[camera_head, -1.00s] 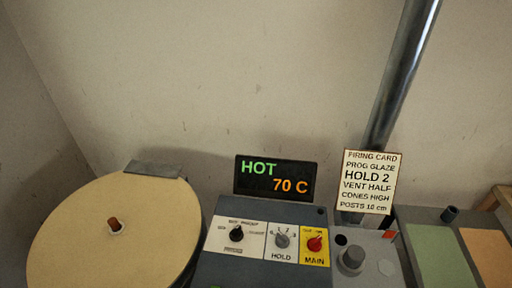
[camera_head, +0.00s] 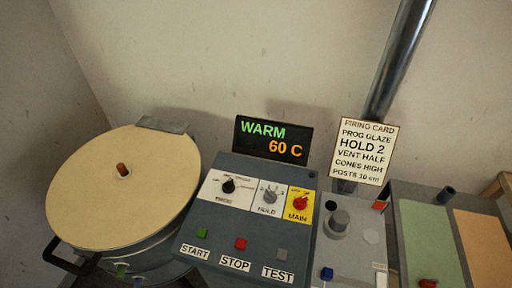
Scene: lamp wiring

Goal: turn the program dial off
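The program dial (camera_head: 229,186) is a black knob on a white plate at the left of the grey control panel (camera_head: 213,221). Its plate carries several small position labels that are too small to read surely. The grey HOLD dial (camera_head: 269,196) and the red MAIN dial (camera_head: 300,202) on a yellow plate sit to its right. The display (camera_head: 273,140) above reads WARM in green and 60 C in orange. Neither of my grippers is in view.
START (camera_head: 202,233), STOP (camera_head: 240,243) and TEST (camera_head: 281,254) buttons line the panel's front. A round kiln with a cream lid (camera_head: 120,190) stands left. A firing card (camera_head: 363,152) and a grey box with a knob (camera_head: 339,221) are right. Nothing blocks the panel.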

